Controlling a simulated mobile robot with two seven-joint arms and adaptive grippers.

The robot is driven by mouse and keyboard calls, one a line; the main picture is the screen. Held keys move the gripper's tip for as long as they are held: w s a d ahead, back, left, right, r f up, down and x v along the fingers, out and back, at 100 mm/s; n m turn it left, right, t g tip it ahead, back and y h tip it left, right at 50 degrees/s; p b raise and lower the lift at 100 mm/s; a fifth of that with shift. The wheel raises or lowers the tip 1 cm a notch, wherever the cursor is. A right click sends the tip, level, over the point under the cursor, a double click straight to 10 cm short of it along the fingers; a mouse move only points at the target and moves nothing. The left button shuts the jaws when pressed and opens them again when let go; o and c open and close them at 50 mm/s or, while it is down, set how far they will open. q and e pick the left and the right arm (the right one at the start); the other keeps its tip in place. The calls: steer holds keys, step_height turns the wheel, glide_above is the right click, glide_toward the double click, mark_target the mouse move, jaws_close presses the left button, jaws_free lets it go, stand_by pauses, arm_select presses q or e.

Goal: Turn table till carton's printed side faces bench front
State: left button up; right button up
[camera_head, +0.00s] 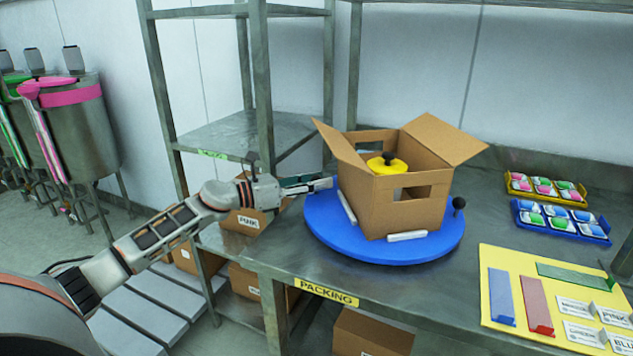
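A blue round turntable (330,236) sits on the packing bench (290,262). An open brown carton (403,212) stands upright on it with flaps spread. I see no print on the carton's visible outer faces; its far faces are hidden. A cutout in its wall shows, and a yellow round piece with a black knob (387,163) is inside. White blocks (407,236) lie along the carton's base. A black knob (459,203) stands at the turntable's right rim. My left gripper (326,184) is at the turntable's left rim; whether it touches, and its finger gap, are unclear. My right gripper is out of view.
A yellow board (495,262) with coloured strips and label cards lies at right front. Blue (528,227) and yellow (520,194) trays of coloured pieces sit behind it. Metal shelving (262,80) stands behind my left arm. The bench front edge bears a PACKING label (326,292).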

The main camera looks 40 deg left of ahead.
arm_select(q)
steer(key=shift+s, duration=0.1)
steer(key=v, duration=1.1)
steer(key=shift+s+a, duration=0.25)
steer(key=shift+s, duration=0.1)
